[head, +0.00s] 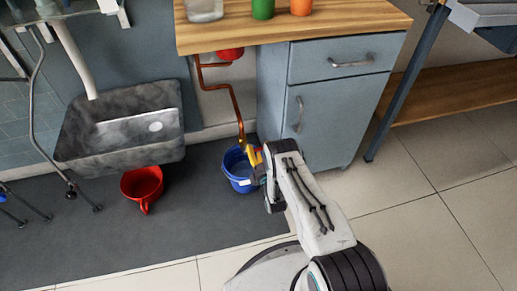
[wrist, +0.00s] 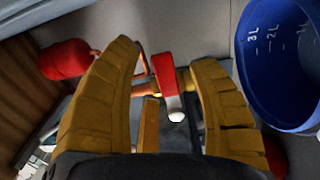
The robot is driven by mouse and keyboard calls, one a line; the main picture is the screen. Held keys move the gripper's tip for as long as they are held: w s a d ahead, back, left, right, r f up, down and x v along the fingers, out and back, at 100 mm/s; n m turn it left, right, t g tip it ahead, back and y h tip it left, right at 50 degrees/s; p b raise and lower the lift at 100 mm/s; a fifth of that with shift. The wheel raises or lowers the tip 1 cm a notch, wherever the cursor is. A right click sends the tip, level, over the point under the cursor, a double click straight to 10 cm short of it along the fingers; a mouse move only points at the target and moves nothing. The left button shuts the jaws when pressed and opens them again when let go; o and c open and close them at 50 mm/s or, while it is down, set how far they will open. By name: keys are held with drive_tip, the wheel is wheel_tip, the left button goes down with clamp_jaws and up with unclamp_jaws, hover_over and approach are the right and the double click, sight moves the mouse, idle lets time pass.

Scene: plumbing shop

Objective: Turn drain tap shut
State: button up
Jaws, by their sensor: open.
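The drain tap shows in the wrist view as a red lever (wrist: 163,72) with a pale rounded end, beside a copper pipe (wrist: 141,62). My gripper (wrist: 164,54) is open, its yellow fingers on either side of the lever. Whether either finger touches it I cannot tell. In the head view my gripper (head: 255,157) is at the lower end of the copper pipe (head: 238,107), above the right side of the blue bucket (head: 235,178). The tap itself is mostly hidden there by my gripper.
The blue bucket (wrist: 252,85) stands right of the fingers in the wrist view. A red vessel (head: 230,54) sits under the wooden counter (head: 340,22). The blue-grey cabinet (head: 340,125) is close right of my gripper. A red jug (head: 142,183) and grey sink (head: 85,125) are left.

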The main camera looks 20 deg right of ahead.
drive_tip(key=s, duration=0.7)
idle(0.6)
